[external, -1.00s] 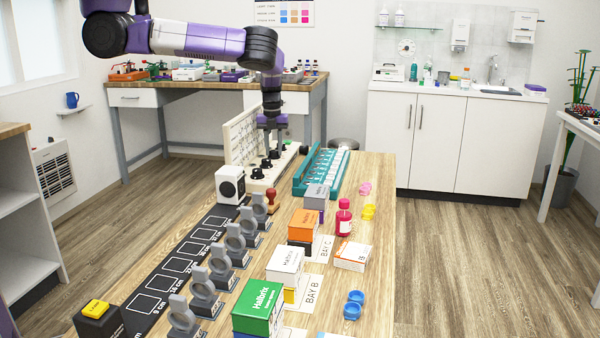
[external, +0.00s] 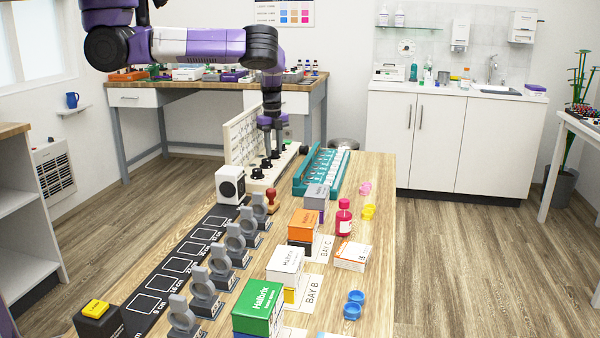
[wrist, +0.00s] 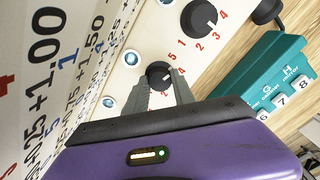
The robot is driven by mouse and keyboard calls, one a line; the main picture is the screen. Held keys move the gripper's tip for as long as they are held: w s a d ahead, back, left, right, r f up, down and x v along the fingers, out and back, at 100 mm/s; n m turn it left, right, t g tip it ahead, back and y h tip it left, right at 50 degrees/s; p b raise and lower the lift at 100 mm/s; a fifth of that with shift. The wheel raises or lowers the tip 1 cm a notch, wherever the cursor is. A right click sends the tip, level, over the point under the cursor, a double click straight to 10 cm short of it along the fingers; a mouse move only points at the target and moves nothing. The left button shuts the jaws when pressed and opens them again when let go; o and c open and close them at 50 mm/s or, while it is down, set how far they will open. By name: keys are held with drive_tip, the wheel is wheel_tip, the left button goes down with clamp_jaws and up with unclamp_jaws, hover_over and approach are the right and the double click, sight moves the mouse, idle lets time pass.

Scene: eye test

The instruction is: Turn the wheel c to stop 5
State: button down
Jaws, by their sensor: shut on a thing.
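My gripper (external: 273,146) reaches down to a row of black wheels on a cream base. In the wrist view its grey fingers (wrist: 160,88) are closed around a black wheel (wrist: 158,72). Red numerals 5 and 4 show at that wheel's right side; its other numerals are partly hidden by the fingers. A small pale mark on it seems to face the 4. Another black wheel (wrist: 199,17) with red numerals 1 to 4 sits beyond it. In the external view more black wheels (external: 257,174) stand nearer the camera. I cannot read which letter the held wheel bears.
A white board with printed figures (wrist: 50,70) stands upright close to the left of the wheels. A teal rack (external: 318,172) lies to their right. A red-brown stamp (external: 271,198) and a white box (external: 230,184) stand in front.

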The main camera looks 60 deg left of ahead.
sight(274, 151)
idle(0.4)
drive_tip(key=c, duration=1.1)
unclamp_jaws()
drive_tip(key=shift+o, duration=0.2)
drive_tip(key=shift+r, duration=0.1)
wheel_tip(274, 151, up, 8)
drive_tip(key=shift+f, duration=0.15)
